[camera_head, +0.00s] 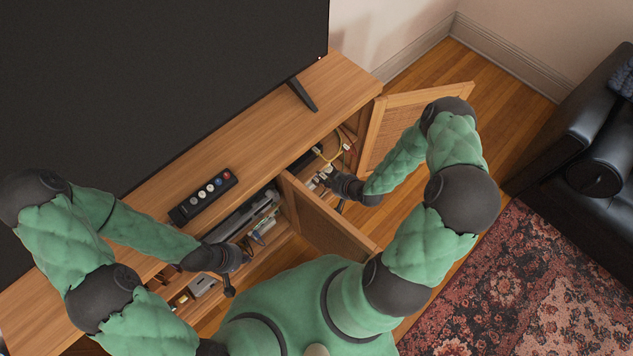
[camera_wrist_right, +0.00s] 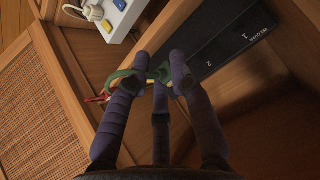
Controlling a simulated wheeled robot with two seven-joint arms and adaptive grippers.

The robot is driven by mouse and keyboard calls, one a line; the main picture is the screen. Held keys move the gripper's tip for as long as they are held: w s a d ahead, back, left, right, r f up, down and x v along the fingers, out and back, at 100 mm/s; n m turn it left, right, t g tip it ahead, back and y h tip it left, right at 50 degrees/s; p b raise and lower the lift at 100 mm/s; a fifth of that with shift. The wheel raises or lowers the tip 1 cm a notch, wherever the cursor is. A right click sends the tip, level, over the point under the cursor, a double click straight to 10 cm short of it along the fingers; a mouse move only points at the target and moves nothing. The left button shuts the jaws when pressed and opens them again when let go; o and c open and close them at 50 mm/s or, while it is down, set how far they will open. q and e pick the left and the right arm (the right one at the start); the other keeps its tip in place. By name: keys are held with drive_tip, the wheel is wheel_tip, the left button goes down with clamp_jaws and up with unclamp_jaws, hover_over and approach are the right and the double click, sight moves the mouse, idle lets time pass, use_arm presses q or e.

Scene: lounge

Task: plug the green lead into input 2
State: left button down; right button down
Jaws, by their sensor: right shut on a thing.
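In the right wrist view, my right gripper (camera_wrist_right: 158,75) is shut on the green lead (camera_wrist_right: 122,75), whose plug end is between the fingertips. The lead curves off to the left. Just beyond the fingertips is a dark panel (camera_wrist_right: 215,45) marked 1 and 2; the 2 is nearer the fingers. I cannot tell whether the plug touches it, and the fingers hide any socket there. In the head view, my right gripper (camera_head: 328,180) is inside the cabinet's right bay. My left gripper (camera_head: 232,258) is at the left bay; its fingers are too unclear to judge.
A white box with blue and yellow plugs (camera_wrist_right: 117,12) and a red lead (camera_wrist_right: 97,99) are near the right gripper. Cabinet doors (camera_head: 330,220) (camera_head: 415,120) stand open. A black strip with coloured buttons (camera_head: 203,196) lies on the cabinet top, before the television (camera_head: 150,80).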

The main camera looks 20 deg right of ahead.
drive_tip(key=f, duration=0.1)
use_arm(q)
drive_tip(key=shift+w+a+f+b, duration=0.15)
drive_tip(key=shift+a+f+b, duration=0.15)
drive_tip(key=shift+f+b, duration=0.25)
use_arm(e)
approach(303, 164)
drive_tip(key=f, duration=0.1)
drive_tip(key=w+f, duration=0.2)
drive_tip(key=f, duration=0.1)
drive_tip(key=shift+a, duration=0.25)
idle(0.4)
drive_tip(key=shift+w+a+m, duration=0.1)
drive_tip(key=shift+w+m, duration=0.1)
drive_tip(key=shift+m, duration=0.2)
use_arm(q)
drive_tip(key=shift+f+b, duration=0.4)
use_arm(e)
drive_tip(key=shift+w+a, duration=0.3)
drive_tip(key=shift+w, duration=0.6)
idle(0.4)
